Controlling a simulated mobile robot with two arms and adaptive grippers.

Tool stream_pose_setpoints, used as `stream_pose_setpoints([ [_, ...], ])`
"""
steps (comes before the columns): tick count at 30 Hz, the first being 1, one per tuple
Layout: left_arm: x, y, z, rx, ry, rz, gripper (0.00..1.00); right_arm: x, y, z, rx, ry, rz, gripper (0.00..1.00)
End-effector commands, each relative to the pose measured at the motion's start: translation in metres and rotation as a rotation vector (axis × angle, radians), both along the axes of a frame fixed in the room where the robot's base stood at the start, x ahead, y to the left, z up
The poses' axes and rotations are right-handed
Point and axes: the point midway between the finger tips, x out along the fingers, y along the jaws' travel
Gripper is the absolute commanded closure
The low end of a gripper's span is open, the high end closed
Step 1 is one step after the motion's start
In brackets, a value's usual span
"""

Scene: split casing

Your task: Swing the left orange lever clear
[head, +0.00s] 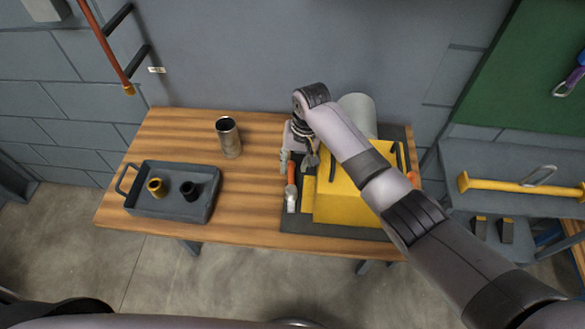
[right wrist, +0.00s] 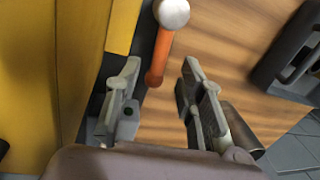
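The left orange lever (head: 291,174) is on the left side of the yellow casing (head: 345,208), with a pale rounded knob on its near end. In the right wrist view the orange lever (right wrist: 159,55) and knob show between and beyond the fingertips, and no finger visibly touches it. My right gripper (head: 298,160) is over the casing's left edge, at the lever's far end. In the wrist view the right gripper (right wrist: 162,75) has its fingers apart with nothing clamped. My left gripper is not in view.
A dark tray (head: 170,210) with a yellow and a black part stands at the left of the wooden table (head: 255,215). A metal cup (head: 228,140) stands behind it. Another orange lever (head: 412,177) shows at the casing's right. The table between tray and casing is clear.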

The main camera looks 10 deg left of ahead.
Motion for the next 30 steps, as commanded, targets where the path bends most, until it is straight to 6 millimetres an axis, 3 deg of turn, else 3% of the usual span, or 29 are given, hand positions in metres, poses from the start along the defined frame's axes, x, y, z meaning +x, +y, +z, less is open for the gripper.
stream_pose_setpoints([
  [6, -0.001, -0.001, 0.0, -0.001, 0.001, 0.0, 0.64, 0.002, -0.007, 0.047, 0.001, -0.004, 0.0, 0.64],
  [12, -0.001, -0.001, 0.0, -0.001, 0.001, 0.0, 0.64, 0.002, -0.011, 0.073, 0.0, -0.002, 0.001, 0.64],
  [23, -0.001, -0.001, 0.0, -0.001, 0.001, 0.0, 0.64, 0.002, -0.013, 0.079, 0.0, 0.0, 0.0, 0.64],
  [30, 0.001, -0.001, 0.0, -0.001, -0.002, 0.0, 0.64, 0.001, -0.013, 0.078, 0.002, 0.0, 0.001, 0.8],
])
